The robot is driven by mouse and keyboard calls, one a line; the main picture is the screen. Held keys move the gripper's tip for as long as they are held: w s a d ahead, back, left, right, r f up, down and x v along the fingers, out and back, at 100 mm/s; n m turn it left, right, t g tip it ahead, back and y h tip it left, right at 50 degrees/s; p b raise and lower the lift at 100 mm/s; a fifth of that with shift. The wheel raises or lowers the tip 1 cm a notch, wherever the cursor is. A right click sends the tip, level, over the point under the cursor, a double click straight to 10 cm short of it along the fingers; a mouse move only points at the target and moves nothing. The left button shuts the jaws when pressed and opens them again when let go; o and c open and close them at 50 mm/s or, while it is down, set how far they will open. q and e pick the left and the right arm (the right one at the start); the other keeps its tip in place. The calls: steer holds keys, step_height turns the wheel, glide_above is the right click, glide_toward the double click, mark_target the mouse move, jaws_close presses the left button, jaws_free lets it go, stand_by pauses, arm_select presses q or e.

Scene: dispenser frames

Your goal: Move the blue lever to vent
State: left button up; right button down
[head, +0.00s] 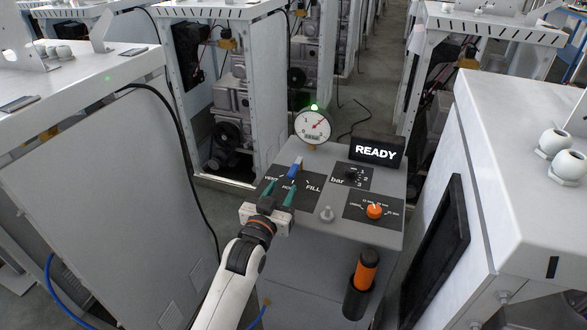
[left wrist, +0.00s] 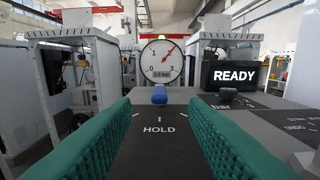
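The blue lever (head: 295,168) stands on the dark label plate at the left of the grey console top, marked VENT, HOLD and FILL. In the left wrist view the lever's blue end (left wrist: 159,94) lies straight ahead, in line with the HOLD mark. My left gripper (head: 279,187) is over the near part of this plate, on the near side of the lever. Its green fingers are apart with nothing between them, and in the left wrist view (left wrist: 160,104) the lever shows beyond the tips. I cannot tell whether they touch it. My right gripper is not in view.
A round gauge (head: 313,127) stands behind the lever. A READY display (head: 376,151), a black bar knob (head: 352,174) and an orange knob (head: 374,211) are to the right. An orange-and-black handle (head: 364,270) hangs at the front. White cabinets (head: 80,150) flank the console.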

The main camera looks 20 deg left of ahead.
mark_target(289, 176)
arm_select(q)
steer(key=w, duration=0.9)
steer(key=shift+d+f, duration=0.1)
steer(key=shift+f, duration=0.05)
steer(key=shift+c, duration=0.6)
jaws_close()
